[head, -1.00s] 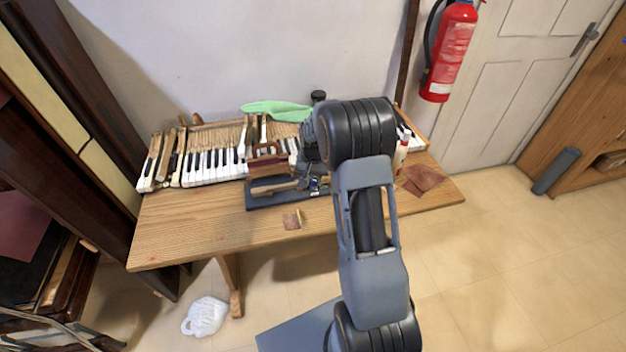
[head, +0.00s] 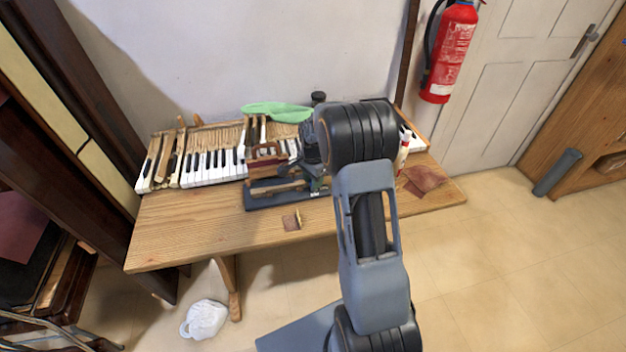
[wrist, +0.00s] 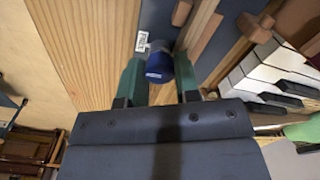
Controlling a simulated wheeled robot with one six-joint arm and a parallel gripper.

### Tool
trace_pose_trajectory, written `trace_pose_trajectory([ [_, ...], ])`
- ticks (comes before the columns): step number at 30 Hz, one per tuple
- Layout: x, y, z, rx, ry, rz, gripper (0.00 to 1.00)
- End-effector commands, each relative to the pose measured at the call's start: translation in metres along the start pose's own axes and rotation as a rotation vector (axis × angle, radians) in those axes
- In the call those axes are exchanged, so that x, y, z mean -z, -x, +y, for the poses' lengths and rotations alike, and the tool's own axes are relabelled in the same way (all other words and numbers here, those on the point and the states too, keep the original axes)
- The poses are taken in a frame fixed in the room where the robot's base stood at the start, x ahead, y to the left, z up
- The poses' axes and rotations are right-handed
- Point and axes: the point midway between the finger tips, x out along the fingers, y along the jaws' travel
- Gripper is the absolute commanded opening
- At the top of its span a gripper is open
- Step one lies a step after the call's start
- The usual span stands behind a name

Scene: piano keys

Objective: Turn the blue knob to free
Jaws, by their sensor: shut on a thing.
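The blue knob (wrist: 159,66) shows in the wrist view, with a small white label (wrist: 142,41) beside it on the dark fixture. The label's print is too small to read with certainty. My gripper (wrist: 160,72) has its two green fingers on either side of the knob and is shut on it. In the head view the dark fixture (head: 262,201) lies on the table in front of the piano keys, with wooden parts on it. My gripper is at the fixture's right end there, and my arm largely hides the knob.
A small brown piece (head: 291,221) lies near the front edge. The left front tabletop is clear.

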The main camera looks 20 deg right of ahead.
Motion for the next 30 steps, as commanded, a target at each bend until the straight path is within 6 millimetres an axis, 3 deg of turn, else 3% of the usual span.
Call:
trace_pose_trajectory([
  [22, 0.0002, 0.0006, -0.0003, 0.001, -0.075, 0.0, 0.06],
  [23, 0.0002, 0.0006, -0.0003, 0.001, -0.074, 0.0, 0.32],
  [30, 0.0001, 0.0004, -0.0002, 0.001, -0.073, 0.0, 0.55],
])
